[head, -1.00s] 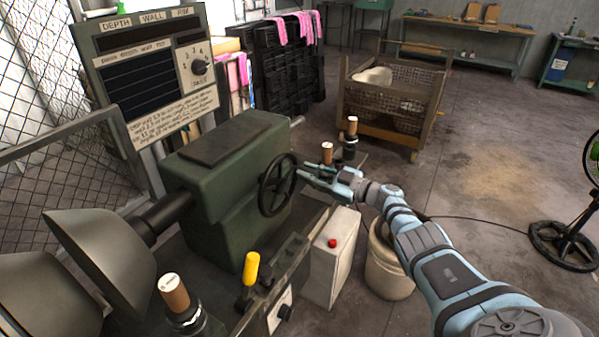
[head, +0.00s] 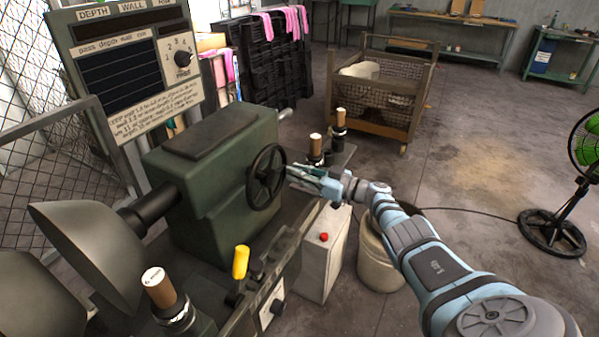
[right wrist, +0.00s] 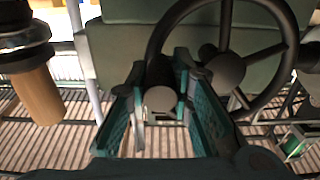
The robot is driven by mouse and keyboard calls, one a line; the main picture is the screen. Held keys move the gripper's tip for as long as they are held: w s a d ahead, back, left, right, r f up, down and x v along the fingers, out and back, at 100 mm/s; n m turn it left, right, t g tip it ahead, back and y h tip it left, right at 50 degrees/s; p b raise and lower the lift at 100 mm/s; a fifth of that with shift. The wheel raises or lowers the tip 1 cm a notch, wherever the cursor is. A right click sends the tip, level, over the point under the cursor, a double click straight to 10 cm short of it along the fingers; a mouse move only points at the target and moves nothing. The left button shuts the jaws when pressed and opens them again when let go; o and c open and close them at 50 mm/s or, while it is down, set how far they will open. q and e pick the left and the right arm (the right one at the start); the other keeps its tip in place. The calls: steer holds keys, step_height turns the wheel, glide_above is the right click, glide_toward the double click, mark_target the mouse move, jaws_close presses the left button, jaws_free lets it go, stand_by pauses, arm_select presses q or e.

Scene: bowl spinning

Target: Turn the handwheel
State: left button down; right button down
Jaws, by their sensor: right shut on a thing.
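The black handwheel (head: 252,190) is on the right end of the green machine housing. It also fills the upper right of the right wrist view (right wrist: 288,52), with its hub and spokes showing. A dark round handle knob (right wrist: 160,98) stands out from its rim. My right gripper (head: 292,173) is at the right side of the wheel. In the right wrist view its teal fingers (right wrist: 160,84) lie on both sides of the knob and are shut on it. My left gripper is not in view.
The green housing (head: 200,215) carries a spindle with a grey bowl (head: 85,245). A yellow-handled lever (head: 240,262), a white box with a red button (head: 322,265) and a bucket (head: 380,270) stand below the wheel. A panel (head: 125,75) rises behind.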

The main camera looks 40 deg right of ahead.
steer(key=shift+f, duration=0.2)
steer(key=c, duration=1.4)
jaws_free()
steer(key=shift+f, duration=0.1)
steer(key=v, duration=1.2)
